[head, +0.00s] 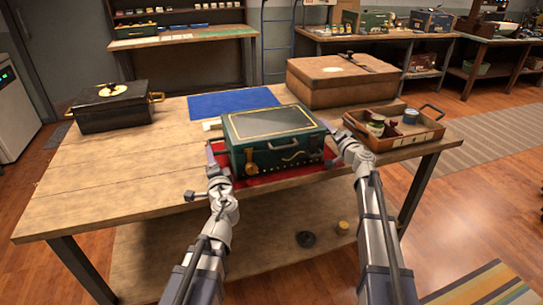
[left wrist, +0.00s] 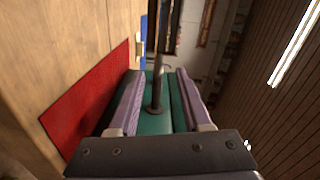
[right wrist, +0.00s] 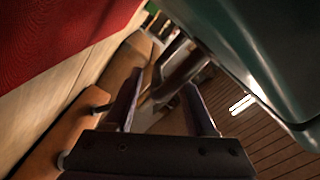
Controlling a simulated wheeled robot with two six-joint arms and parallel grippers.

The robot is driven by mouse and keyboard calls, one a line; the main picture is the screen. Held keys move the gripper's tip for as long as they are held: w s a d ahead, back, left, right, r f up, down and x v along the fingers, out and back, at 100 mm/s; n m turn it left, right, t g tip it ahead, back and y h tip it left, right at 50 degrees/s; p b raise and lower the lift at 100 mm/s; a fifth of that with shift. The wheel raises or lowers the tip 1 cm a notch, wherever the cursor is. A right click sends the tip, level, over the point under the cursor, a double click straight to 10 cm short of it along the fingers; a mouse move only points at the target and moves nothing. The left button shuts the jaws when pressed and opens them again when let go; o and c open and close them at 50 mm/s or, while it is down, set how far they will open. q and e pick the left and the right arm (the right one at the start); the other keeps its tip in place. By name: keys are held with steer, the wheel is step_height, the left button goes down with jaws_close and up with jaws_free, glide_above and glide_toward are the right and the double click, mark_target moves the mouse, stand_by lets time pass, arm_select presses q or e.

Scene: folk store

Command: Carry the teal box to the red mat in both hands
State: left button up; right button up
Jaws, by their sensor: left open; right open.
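The teal box (head: 270,150) has gold trim and a front handle, and sits upright on the red mat (head: 243,182), which shows around its base. My left gripper (head: 213,168) is open at the box's left end. In the left wrist view a dark side handle (left wrist: 156,90) of the teal box (left wrist: 150,122) stands between its parted fingers (left wrist: 158,100). My right gripper (head: 343,148) is open at the box's right end. In the right wrist view its fingers (right wrist: 160,108) are apart and empty, with the box (right wrist: 250,50) to the right and the mat (right wrist: 55,35) upper left.
A wooden tray (head: 408,138) with small jars stands close to my right gripper. A brown case (head: 340,85) and a blue mat (head: 232,102) lie behind the box. A black box (head: 112,112) stands at the table's far left. The left part of the wooden table (head: 100,175) is clear.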

steer(key=v, duration=1)
steer(key=shift+s+d, duration=0.1)
steer(key=shift+s, duration=0.2)
